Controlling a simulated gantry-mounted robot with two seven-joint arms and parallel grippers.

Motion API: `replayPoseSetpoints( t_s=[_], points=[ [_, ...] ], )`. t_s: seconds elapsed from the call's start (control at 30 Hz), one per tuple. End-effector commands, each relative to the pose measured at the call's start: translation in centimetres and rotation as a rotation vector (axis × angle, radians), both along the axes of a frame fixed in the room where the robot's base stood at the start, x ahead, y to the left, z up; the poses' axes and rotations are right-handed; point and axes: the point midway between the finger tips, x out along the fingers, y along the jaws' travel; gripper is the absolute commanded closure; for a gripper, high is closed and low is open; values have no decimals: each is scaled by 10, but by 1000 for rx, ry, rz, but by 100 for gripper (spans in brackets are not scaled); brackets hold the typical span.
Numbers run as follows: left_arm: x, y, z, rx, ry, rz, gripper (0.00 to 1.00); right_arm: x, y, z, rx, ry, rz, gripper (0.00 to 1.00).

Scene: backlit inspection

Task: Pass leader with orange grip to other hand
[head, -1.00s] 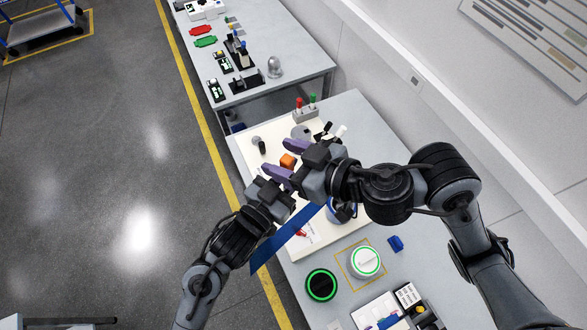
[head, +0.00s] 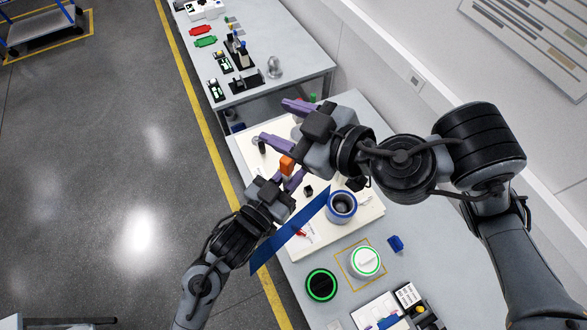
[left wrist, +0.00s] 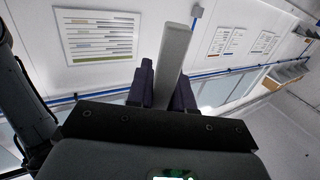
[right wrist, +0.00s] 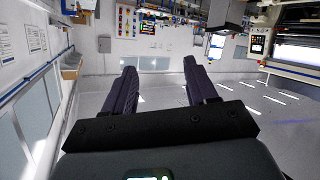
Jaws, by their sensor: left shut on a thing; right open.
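The orange grip (head: 286,165) shows at the tips of my left gripper (head: 290,178) in the head view, above the workbench. My left gripper is shut on the leader. In the left wrist view a pale grey bar (left wrist: 174,55) stands between the dark purple fingers (left wrist: 165,90); no orange shows there. My right gripper (head: 279,123) is open, its purple fingers spread just above the orange grip in the head picture. Whether a finger touches the grip cannot be told. The right wrist view shows nothing between its fingers (right wrist: 161,80).
A cream board (head: 345,228) lies on the bench with a blue-rimmed cup (head: 342,207) on it. A blue strip (head: 300,222) crosses beside my left arm. A green-ringed black button (head: 321,285) and a white one (head: 365,261) are nearer. A second bench (head: 290,55) stands behind.

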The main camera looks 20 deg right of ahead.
Motion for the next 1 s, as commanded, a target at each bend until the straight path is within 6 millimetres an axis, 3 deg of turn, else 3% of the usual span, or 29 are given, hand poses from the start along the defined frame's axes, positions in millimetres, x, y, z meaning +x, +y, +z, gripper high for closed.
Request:
replayPoseSetpoints(
  t_s=[0.2,0.3,0.37,0.47,0.67,0.87,1.0],
  points=[
    [0,0,0,0,0,0,100,19,-11,71,-114,-371,-82,43],
    [0,0,0,0,0,0,100,26,-24,87,-147,-460,-174,43],
    [0,0,0,-1,-1,0,100,31,-36,84,-167,-464,-242,43],
    [0,0,0,0,0,0,100,39,-64,54,-203,-379,-362,43],
    [0,0,0,-1,-1,0,100,33,-110,-42,-246,-75,-500,43],
    [0,0,0,-1,-1,0,100,-1,-136,-142,-235,243,-568,43],
    [0,0,0,0,0,0,100,-38,-147,-207,-192,461,-617,43]
  ],
)
